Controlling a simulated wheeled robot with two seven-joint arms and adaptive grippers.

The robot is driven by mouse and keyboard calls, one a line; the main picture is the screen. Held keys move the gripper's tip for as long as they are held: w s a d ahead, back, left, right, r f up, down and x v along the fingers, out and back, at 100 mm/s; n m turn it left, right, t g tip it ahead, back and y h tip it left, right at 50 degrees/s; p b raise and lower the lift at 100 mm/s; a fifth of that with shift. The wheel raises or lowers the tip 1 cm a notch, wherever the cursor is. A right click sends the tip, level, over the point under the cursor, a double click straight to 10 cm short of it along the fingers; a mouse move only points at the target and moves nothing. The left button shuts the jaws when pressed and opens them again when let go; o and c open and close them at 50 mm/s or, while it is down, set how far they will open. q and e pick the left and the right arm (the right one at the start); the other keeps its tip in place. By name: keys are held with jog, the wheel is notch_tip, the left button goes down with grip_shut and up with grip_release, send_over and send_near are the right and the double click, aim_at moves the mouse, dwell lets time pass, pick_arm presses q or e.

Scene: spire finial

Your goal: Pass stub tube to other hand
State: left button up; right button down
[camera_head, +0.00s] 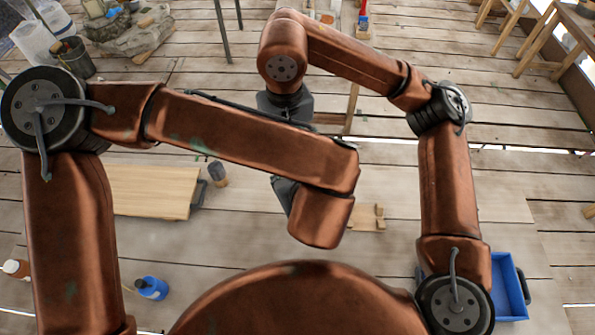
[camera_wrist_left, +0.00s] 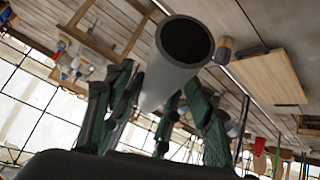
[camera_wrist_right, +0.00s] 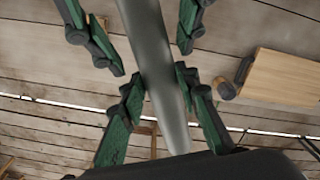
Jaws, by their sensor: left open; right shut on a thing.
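The stub tube is a plain grey cylinder. In the right wrist view the tube (camera_wrist_right: 152,38) runs lengthwise between the fingers of my right gripper (camera_wrist_right: 160,76), which is shut on it. The green and black fingers of my left gripper (camera_wrist_right: 152,60) stand on both sides of the tube there, open and apart from it. In the left wrist view the tube (camera_wrist_left: 176,78) points its dark open end toward the camera, between the open fingers of my left gripper (camera_wrist_left: 158,92). In the head view my arms hide the tube and most of both grippers.
In the head view a wooden board (camera_head: 150,190) lies left of centre, with a dark-ended cylinder (camera_head: 217,173) beside it. A small wooden piece (camera_head: 367,217) lies right of centre.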

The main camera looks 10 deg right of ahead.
pick_arm(q)
jog(key=shift+w+f, duration=0.1)
jog(key=shift+d, duration=0.1)
grip_shut()
pick_arm(e)
jog(key=c, duration=1.4)
grip_release()
